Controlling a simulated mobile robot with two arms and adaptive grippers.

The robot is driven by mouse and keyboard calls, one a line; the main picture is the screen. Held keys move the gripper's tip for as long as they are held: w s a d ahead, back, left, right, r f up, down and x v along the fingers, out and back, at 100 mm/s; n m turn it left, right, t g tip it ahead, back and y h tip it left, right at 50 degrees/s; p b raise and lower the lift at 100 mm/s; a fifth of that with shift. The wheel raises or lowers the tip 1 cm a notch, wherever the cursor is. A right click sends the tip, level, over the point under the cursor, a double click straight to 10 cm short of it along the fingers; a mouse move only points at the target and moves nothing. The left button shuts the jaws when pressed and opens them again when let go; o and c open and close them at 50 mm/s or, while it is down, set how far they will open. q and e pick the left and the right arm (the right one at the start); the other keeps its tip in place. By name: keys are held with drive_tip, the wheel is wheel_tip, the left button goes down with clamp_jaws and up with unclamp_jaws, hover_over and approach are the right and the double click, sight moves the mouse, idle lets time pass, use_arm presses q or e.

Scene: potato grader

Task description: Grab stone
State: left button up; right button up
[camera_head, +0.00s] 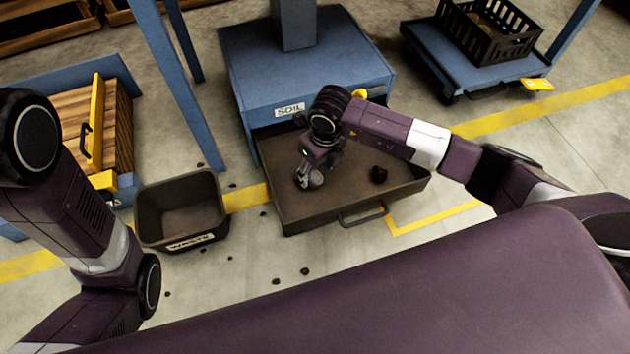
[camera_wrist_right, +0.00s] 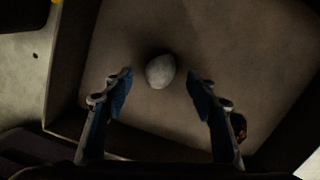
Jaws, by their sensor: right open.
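A rounded grey stone (camera_wrist_right: 160,71) lies on the floor of the brown soil drawer (camera_head: 345,220). In the head view the stone (camera_head: 316,178) shows just beside my right gripper (camera_head: 308,183), partly hidden by it. In the right wrist view my right gripper (camera_wrist_right: 160,92) is open, with its two blue-padded fingers apart on either side of the stone and not touching it. The stone sits centred, slightly beyond the fingertips. My left arm shows at the left of the head view, but its gripper is out of view.
A dark clod (camera_head: 378,174) lies in the drawer to the right. A black bin labelled WASTE (camera_head: 181,243) stands left of the drawer. The blue SOIL cabinet (camera_head: 345,60) stands behind. Small clods (camera_head: 305,271) litter the floor. A black crate (camera_head: 500,48) sits on a blue cart.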

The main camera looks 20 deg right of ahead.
sight(315, 176)
drive_tip(key=f+b, duration=0.2)
drive_tip(key=f, duration=0.1)
drive_tip(key=shift+w+f, duration=0.1)
drive_tip(key=shift+w, duration=0.2)
drive_tip(key=shift+c, duration=0.2)
drive_tip(key=shift+a, duration=0.1)
drive_tip(key=c, duration=1.3)
